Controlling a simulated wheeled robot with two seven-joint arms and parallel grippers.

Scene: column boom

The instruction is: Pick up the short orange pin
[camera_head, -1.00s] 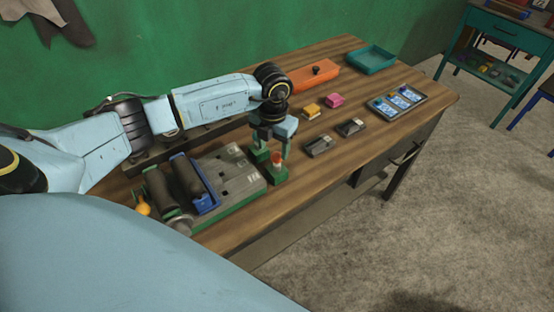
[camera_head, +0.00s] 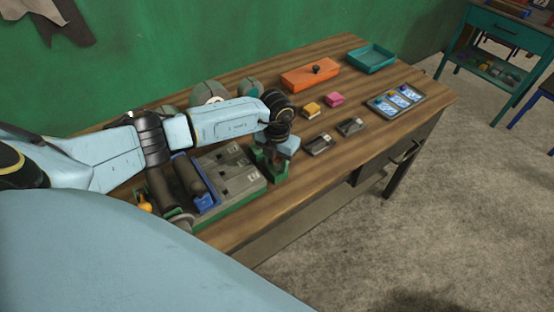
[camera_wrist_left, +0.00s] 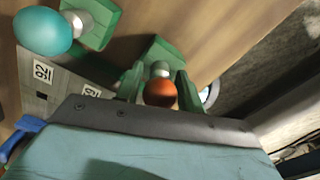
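The short orange pin shows in the left wrist view as an orange ball-shaped head (camera_wrist_left: 160,92) on a pale collar, above a green block (camera_wrist_left: 158,52). My left gripper (camera_wrist_left: 160,88) has its two green fingers on either side of the pin, which lies between them. The fingers look open, with little room beside the head; contact cannot be made out. In the head view my left gripper (camera_head: 270,168) points down at the right end of the grey-green fixture, and it hides most of the pin. My right gripper is not in view.
A pin with a turquoise head (camera_wrist_left: 42,30) stands close by in the wrist view. The fixture (camera_head: 235,172) holds a blue bracket (camera_head: 200,190). Dark grey blocks (camera_head: 318,144), an orange box (camera_head: 310,76) and a teal tray (camera_head: 371,59) lie farther right on the wooden table (camera_head: 250,225).

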